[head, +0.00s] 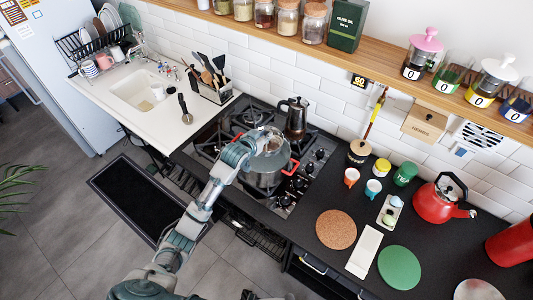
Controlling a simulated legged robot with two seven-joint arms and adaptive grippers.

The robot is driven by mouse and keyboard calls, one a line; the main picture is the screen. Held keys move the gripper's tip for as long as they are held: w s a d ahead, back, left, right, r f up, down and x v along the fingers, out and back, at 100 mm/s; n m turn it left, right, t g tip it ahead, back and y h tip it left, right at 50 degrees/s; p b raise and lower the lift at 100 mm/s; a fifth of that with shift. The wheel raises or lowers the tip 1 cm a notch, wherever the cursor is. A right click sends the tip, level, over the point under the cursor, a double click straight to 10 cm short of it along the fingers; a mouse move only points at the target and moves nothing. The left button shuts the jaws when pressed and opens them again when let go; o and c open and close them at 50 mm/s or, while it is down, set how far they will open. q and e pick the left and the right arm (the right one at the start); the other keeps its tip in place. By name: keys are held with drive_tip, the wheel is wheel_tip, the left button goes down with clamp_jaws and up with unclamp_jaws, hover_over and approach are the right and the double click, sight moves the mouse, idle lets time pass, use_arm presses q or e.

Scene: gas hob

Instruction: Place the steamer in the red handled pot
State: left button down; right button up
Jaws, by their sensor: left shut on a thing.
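The pot with red handles (265,180) stands on the front of the gas hob; one red handle shows clearly on its right side. The steamer (270,144), a round greyish metal piece, is at the top of the pot. I cannot tell whether it rests inside the pot or is held just above it. My left gripper (254,138) is over the pot's left side and shut on the steamer; the fingertips are small and partly merge with it. My left arm hides part of the pot's left side. My right gripper is not in view.
A moka pot (295,117) stands behind the pot on the hob (318,155). To the right are small cups, a cork mat (336,229), a green mat (399,267) and a red kettle (440,199). A utensil holder (211,87) and sink (140,91) are left. A shelf runs above.

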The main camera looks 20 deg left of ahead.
sight(268, 145)
use_arm(q)
drive_tip(key=f, duration=0.5)
drive_tip(key=shift+w+a+f, duration=0.1)
drive_tip(key=shift+w+f, duration=0.2)
drive_tip(key=shift+w, duration=0.05)
drive_tip(key=shift+s+d+f, duration=0.1)
drive_tip(key=shift+d+f, duration=0.4)
drive_tip(key=shift+f, duration=0.25)
drive_tip(key=shift+d+f, duration=0.25)
drive_tip(key=shift+f, duration=1.15)
drive_tip(key=shift+a, duration=0.1)
drive_tip(key=shift+a+f, duration=0.1)
drive_tip(key=shift+a, duration=0.05)
drive_tip(key=c, duration=1.2)
unclamp_jaws()
drive_tip(key=shift+a+f, duration=0.1)
drive_tip(key=shift+a, duration=0.1)
drive_tip(key=shift+o, duration=0.9)
drive_tip(key=shift+s, duration=0.25)
drive_tip(key=v, duration=1.1)
drive_tip(key=shift+s+r, duration=0.2)
drive_tip(key=shift+r, duration=0.1)
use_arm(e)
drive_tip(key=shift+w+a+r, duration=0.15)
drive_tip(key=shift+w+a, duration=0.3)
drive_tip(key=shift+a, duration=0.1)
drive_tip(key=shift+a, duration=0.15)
